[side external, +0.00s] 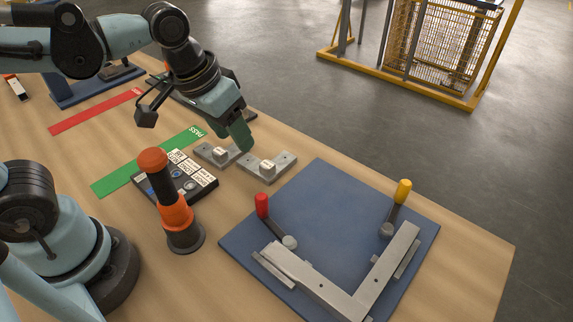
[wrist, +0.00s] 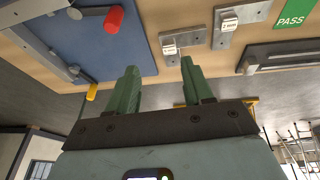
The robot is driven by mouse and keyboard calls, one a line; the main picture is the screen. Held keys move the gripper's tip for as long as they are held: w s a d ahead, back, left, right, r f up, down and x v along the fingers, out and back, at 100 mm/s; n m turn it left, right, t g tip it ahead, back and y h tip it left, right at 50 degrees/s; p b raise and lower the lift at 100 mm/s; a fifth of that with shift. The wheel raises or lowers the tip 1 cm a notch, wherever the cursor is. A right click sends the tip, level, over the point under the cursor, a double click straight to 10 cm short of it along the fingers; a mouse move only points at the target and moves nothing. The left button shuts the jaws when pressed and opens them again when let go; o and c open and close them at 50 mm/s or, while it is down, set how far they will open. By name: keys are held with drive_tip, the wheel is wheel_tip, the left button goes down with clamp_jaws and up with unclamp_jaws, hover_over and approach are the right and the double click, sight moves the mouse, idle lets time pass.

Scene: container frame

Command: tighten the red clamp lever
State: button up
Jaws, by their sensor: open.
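The red clamp lever (side external: 262,206) stands on the left side of the blue plate (side external: 318,180), its red handle upright on a dark arm that runs down to a round grey pivot. In the wrist view its red handle (wrist: 114,19) is at the top, left of my fingers. A metal L-shaped frame (side external: 330,293) lies on the plate beside it. My gripper (side external: 241,133) is above the far side of the table, near two small metal blocks and well away from the lever. In the wrist view my gripper (wrist: 158,80) shows its two green fingers apart with nothing between them.
A yellow-handled lever (side external: 403,191) stands at the plate's right. Two metal blocks (side external: 220,153) (side external: 268,166) sit below my gripper. An orange and black post (side external: 175,208) stands left of the plate, beside a labelled black box (side external: 190,185). Green and red strips lie farther left.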

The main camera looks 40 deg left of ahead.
sight(261, 196)
drive_tip(key=s+d+g, duration=0.1)
drive_tip(key=d+g, duration=0.3)
drive_tip(key=d, duration=0.3)
drive_tip(key=shift+y, duration=0.4)
drive_tip(key=shift+d+f, duration=0.15)
drive_tip(key=shift+f, duration=5.7)
drive_tip(key=shift+c, duration=0.2)
clamp_jaws()
